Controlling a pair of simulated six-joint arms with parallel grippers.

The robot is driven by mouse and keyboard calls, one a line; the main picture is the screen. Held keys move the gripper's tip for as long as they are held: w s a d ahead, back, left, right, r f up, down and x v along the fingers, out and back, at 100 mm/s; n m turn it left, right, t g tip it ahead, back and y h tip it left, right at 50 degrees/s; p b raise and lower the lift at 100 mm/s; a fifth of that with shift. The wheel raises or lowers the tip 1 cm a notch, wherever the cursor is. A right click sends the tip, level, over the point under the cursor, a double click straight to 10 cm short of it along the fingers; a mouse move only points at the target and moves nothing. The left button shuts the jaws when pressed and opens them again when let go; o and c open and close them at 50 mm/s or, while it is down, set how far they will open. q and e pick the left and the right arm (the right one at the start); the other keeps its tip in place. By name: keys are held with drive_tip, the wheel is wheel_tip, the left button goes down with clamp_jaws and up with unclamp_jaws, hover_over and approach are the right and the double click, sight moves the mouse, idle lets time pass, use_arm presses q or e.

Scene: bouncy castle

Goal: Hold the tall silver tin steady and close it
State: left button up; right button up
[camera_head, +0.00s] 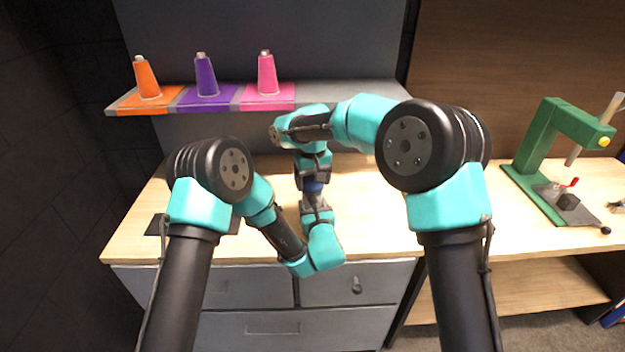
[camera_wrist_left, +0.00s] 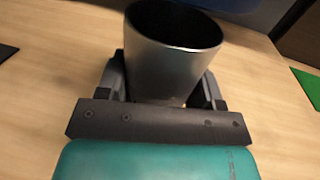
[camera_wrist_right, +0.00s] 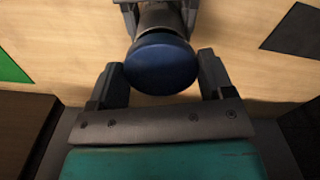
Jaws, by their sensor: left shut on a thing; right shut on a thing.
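The tall silver tin (camera_wrist_left: 168,70) is between the fingers of my left gripper (camera_wrist_left: 165,88) in the left wrist view. Its dark mouth is open. My left gripper is shut on it. A round blue lid (camera_wrist_right: 162,63) is between the fingers of my right gripper (camera_wrist_right: 162,82), which is shut on it. In the right wrist view the tin's side (camera_wrist_right: 160,17) shows just behind the lid. In the head view the lid (camera_head: 313,186) is above my left gripper, which mostly hides the tin. The exact gap between lid and rim cannot be told.
Orange (camera_head: 148,78), purple (camera_head: 206,77) and pink (camera_head: 267,75) cones stand on a shelf behind the wooden worktop (camera_head: 375,215). A green press (camera_head: 545,140) stands at the right. A dark mat (camera_head: 158,225) lies at the left. The worktop between my arms and the press is clear.

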drive_tip(key=shift+f, duration=0.85)
drive_tip(key=shift+f, duration=0.55)
idle(0.6)
